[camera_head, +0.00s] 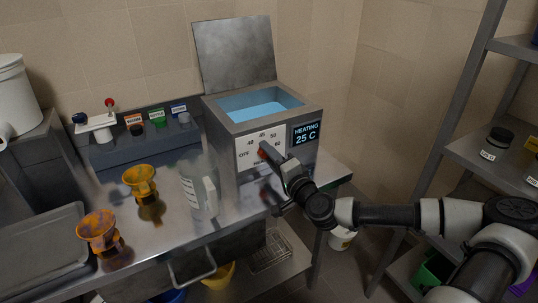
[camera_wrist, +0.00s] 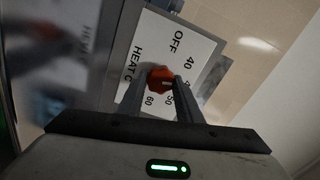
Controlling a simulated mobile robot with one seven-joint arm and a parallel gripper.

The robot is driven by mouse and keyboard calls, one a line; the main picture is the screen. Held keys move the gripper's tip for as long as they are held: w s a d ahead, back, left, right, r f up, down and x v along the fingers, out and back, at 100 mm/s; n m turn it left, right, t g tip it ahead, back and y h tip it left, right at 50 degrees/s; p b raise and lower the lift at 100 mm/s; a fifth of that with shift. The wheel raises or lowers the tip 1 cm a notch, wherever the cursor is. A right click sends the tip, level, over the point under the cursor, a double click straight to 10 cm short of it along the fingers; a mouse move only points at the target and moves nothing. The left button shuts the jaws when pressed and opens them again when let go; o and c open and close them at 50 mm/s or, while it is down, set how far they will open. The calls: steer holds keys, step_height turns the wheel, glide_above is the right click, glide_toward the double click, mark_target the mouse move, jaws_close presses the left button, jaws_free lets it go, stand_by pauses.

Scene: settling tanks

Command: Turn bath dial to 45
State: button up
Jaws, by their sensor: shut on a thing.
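The bath is a grey metal box (camera_head: 223,130) with blue water in it and its lid raised. A white scale plate (camera_head: 242,158) on its front reads OFF, 40, 45, 50 and 60. The red dial (camera_head: 264,149) sits on this plate and also shows in the wrist view (camera_wrist: 158,74). My gripper (camera_head: 274,157) is at the dial, its two fingers shut on either side of the red knob in the wrist view (camera_wrist: 161,84). A pale mark shows on the knob, but its exact setting is unclear. The display (camera_head: 306,133) reads HEATING 25 C.
A clear jug (camera_head: 199,190) stands on the bench left of the bath. Two orange funnel-like vessels (camera_head: 140,181) (camera_head: 99,231) stand farther left. Metal shelves (camera_head: 490,155) stand at the right.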

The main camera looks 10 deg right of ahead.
steer(key=shift+a+f+m, duration=0.1)
steer(key=shift+f+m, duration=0.05)
steer(key=shift+m, duration=1.05)
steer(key=o, duration=1)
steer(key=shift+o, duration=0.2)
steer(key=p+v, duration=0.5)
steer(key=v, duration=1.2)
steer(key=shift+s, duration=0.25)
